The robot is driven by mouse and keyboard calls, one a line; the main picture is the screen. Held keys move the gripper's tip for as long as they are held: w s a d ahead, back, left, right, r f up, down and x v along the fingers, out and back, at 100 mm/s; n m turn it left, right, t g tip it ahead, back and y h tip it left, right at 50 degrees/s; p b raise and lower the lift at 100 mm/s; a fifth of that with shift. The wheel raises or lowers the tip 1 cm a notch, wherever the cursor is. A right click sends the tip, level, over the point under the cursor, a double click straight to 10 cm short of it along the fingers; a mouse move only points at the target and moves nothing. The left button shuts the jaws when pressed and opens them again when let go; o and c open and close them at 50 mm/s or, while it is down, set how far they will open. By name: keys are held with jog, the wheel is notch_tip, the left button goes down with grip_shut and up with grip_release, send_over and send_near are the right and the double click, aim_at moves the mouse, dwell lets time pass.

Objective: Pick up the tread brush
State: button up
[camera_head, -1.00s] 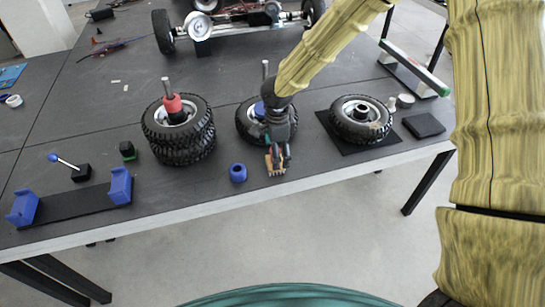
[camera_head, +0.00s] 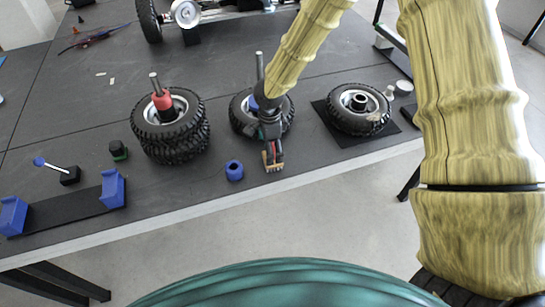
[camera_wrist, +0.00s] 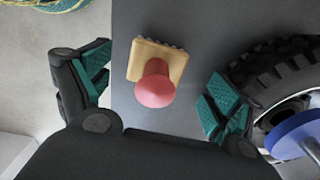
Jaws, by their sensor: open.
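The tread brush (camera_wrist: 156,74) has a tan block with dark bristles along one edge and a pink-red knob. In the wrist view it lies on the dark table between my open fingers, with gaps on both sides. In the head view the brush (camera_head: 272,160) shows at the table's front edge, partly hidden by my gripper (camera_head: 271,150). My gripper (camera_wrist: 165,95) is open and empty, reaching down over the brush with a finger on each side. The knob points toward the wrist camera.
A tyre with a blue hub (camera_wrist: 300,135) stands close beside my right-hand finger. A blue ring-shaped piece (camera_head: 234,170) is left of the brush. Stacked tyres (camera_head: 172,140) stand further left, and another tyre (camera_head: 359,112) lies on a dark mat to the right.

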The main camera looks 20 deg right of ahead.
jog(key=shift+s+d+f+p, duration=0.1)
jog(key=shift+f+p, duration=0.25)
jog(key=shift+f, duration=0.05)
jog(key=f, duration=0.1)
jog(key=p, duration=0.1)
jog(key=f, duration=0.1)
jog(key=shift+d+f, duration=0.25)
jog(key=shift+f, duration=0.1)
jog(key=shift+f+p, duration=0.3)
jog(key=shift+f, duration=0.55)
jog(key=c, duration=1.2)
